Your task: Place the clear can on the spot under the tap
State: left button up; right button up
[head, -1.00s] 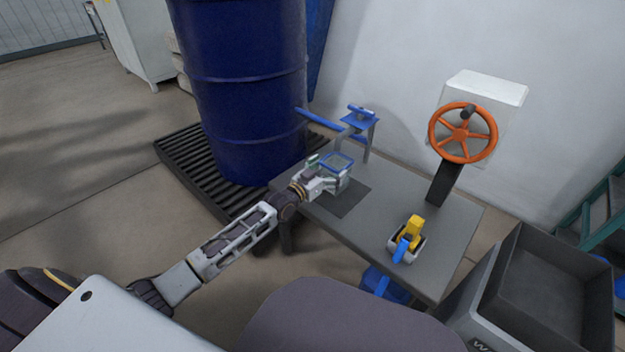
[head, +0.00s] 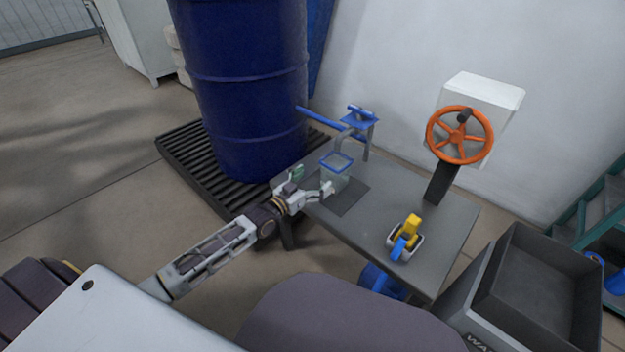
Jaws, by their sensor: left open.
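The clear can (head: 336,173) with a blue rim stands upright on the grey table, at the back edge of a dark square spot (head: 349,198). The blue tap (head: 350,121) comes off the drum and reaches over the table just behind and above the can; from this angle I cannot tell whether the can is exactly beneath its outlet. My left gripper (head: 312,182) is open, its fingers spread to the left of the can and apart from it. My right gripper is not in view.
A large blue drum (head: 245,95) stands on a black slatted pallet (head: 190,165) behind the table. On the table (head: 405,200) are an orange handwheel (head: 460,136) and a yellow and blue device (head: 406,240). A dark grey bin (head: 540,285) stands at the right.

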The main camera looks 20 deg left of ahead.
pick_arm(q)
jog(key=shift+s, duration=0.25)
dwell(0.6)
jog(key=s+d+f+g, duration=0.1)
jog(key=s+d+f, duration=0.1)
jog(key=s+d+f+g, duration=0.1)
jog(key=s+d+f, duration=0.1)
jog(key=s+d+f+g, duration=0.1)
jog(key=s+f, duration=0.1)
jog(key=f, duration=0.1)
jog(key=shift+s+d+f, duration=0.1)
jog(key=shift+s+d, duration=0.2)
jog(key=shift+d, duration=0.1)
jog(key=s+d+f+g+y, duration=0.1)
jog(key=s+d+f+g, duration=0.1)
jog(key=s, duration=0.5)
jog(key=s+d+f+n+g, duration=0.1)
jog(key=s+f+g, duration=0.2)
jog(key=s, duration=0.5)
jog(key=s+d+f+g+y, duration=0.1)
jog(key=s+d+f+g, duration=0.1)
jog(key=s, duration=0.6)
notch_tip(320, 180, down, 2)
jog(key=shift+d+f+n+g+y, duration=0.2)
jog(key=shift+d+n+g+y, duration=0.15)
jog(key=shift+g, duration=0.45)
